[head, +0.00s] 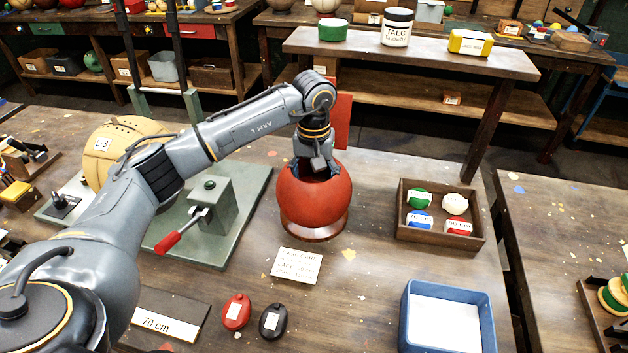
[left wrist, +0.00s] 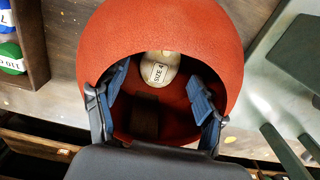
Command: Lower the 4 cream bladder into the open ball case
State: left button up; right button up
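The open ball case (head: 315,202) is a red, pebbled ball shell on a round brown stand, mid-table in the head view. In the left wrist view the case (left wrist: 250,60) shows its wide opening. The cream bladder (left wrist: 158,70), labelled SIZE 4, lies inside against the far inner wall. My left gripper (head: 316,170) reaches down into the opening. In the left wrist view its blue-padded fingers (left wrist: 156,105) are spread wide, apart from the bladder, with nothing between them. The head view hides the bladder. My right gripper is not in view.
A brown tray (head: 410,232) with green, cream, blue and red labelled pieces stands right of the case. A blue box (head: 405,318) is at front right. A green-plated fixture (head: 212,205) with a red handle is left. A card (head: 297,265) lies in front.

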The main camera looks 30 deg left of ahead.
pick_arm(q)
notch_tip(320, 180, up, 12)
dwell(0.6)
dwell(0.6)
